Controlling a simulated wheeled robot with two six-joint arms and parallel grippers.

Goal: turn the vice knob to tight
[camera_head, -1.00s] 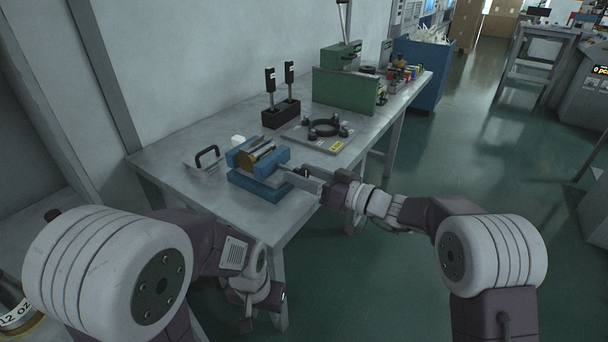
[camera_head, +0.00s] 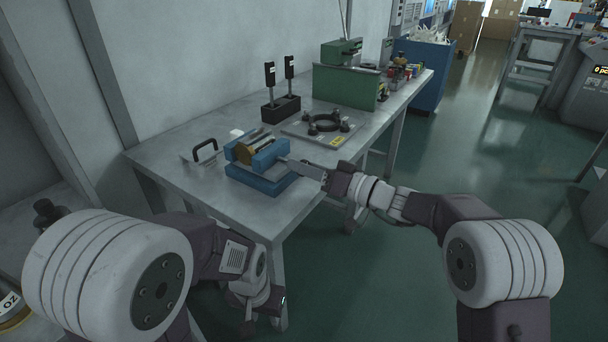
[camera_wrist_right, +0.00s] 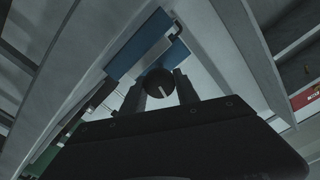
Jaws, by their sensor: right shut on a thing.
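The blue vice (camera_head: 262,182) sits on the front part of the grey table, with a brass-coloured round part (camera_head: 254,150) between its jaws. In the right wrist view, the vice (camera_wrist_right: 140,45) shows beyond a round black knob (camera_wrist_right: 159,82) with a pale line on its face. My right gripper (camera_head: 318,172) reaches the vice from the right. In the wrist view its two fingers (camera_wrist_right: 160,90) stand on either side of the knob and are shut on it. My left gripper (camera_head: 262,308) hangs low beside the table's front leg, away from the vice; its finger opening is unclear.
A black block with two upright posts (camera_head: 281,108) and a green machine (camera_head: 345,86) stand farther back. A black handle (camera_head: 205,151) is left of the vice.

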